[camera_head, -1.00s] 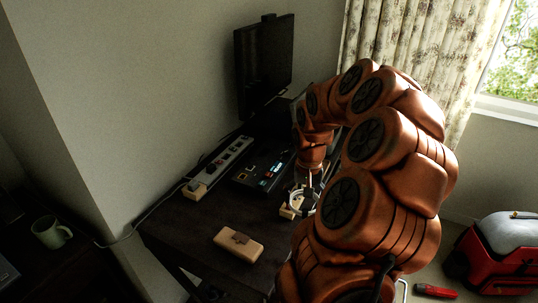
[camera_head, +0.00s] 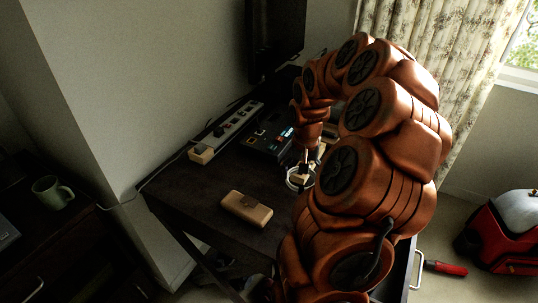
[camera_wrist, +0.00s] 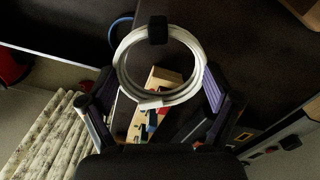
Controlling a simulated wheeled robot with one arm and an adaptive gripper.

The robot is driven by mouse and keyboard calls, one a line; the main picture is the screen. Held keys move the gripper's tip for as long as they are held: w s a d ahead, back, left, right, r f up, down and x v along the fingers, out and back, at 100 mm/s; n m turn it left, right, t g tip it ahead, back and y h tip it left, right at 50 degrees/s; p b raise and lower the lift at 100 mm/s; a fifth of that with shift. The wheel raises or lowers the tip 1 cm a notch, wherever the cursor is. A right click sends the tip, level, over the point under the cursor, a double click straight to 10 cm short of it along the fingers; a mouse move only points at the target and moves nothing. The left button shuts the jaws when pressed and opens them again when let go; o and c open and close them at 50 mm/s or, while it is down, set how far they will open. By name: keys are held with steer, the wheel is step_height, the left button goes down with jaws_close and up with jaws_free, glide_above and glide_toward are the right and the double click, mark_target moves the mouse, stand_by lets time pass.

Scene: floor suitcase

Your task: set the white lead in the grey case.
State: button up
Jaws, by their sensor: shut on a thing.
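The white lead (camera_head: 293,184) is a round coil with a black tie, and it hangs at my gripper (camera_head: 304,162) over the dark desk. In the wrist view the white lead (camera_wrist: 123,69) lies between the two fingers of my gripper (camera_wrist: 158,85), which is shut on it. My arm hides part of the desk behind and to the right of the coil. I cannot make out a grey case in any view.
A tan case (camera_head: 247,209) lies near the desk's (camera_head: 210,215) front edge. A power strip (camera_head: 225,132), a dark device with lit keys (camera_head: 268,138) and a monitor (camera_head: 274,38) are behind. A green mug (camera_head: 52,192) is left; a red machine (camera_head: 500,235) is on the floor right.

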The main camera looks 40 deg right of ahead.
steer(key=p, duration=0.2)
glide_above(262, 180)
steer(key=shift+d+f, duration=0.1)
steer(key=shift+f, duration=0.45)
steer(key=shift+f+p, duration=0.6)
steer(key=shift+f, duration=1.2)
steer(key=shift+f, duration=0.15)
steer(key=o, duration=0.9)
steer(key=shift+c, duration=0.2)
step_height(262, 180, up, 12)
steer(key=b, duration=0.2)
steer(key=shift+r, duration=0.25)
